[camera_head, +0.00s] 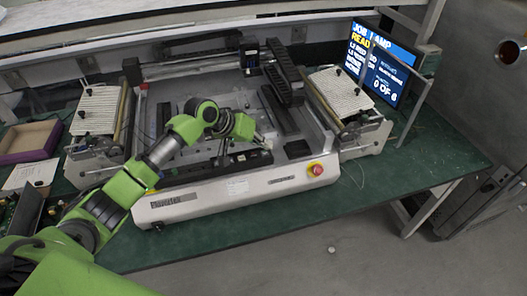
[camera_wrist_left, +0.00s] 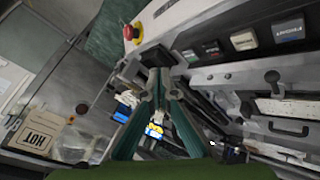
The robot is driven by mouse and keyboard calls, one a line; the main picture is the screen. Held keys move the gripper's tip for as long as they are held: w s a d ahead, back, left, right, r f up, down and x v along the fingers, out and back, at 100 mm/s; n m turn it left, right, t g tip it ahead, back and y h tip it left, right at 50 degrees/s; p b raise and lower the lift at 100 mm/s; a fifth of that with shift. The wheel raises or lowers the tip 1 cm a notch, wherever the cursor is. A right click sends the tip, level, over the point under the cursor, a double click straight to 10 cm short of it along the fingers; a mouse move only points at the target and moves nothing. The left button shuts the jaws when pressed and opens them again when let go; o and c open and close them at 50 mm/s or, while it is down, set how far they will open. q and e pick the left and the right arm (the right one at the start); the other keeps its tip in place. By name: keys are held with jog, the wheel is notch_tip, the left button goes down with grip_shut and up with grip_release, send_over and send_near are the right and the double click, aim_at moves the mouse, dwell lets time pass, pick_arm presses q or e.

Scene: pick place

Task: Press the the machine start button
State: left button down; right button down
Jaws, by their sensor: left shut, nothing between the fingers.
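The machine (camera_head: 235,188) is a light grey benchtop unit with an open bed. My right gripper is out of view.
A monitor (camera_head: 380,65) stands at the back right of the green table (camera_head: 430,160). Ribbed feeder racks (camera_head: 342,95) flank the machine. The table right of the machine is mostly clear.

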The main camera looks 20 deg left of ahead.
aim_at(263, 153)
pick_arm(q)
notch_tip(263, 153, up, 5)
jog(key=w+a, duration=0.1)
jog(key=w, duration=0.1)
jog(key=shift+w+a+n+t, duration=0.3)
jog(key=shift+w, duration=0.05)
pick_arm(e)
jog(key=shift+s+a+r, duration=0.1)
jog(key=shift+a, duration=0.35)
pick_arm(q)
jog(key=shift+r, duration=0.1)
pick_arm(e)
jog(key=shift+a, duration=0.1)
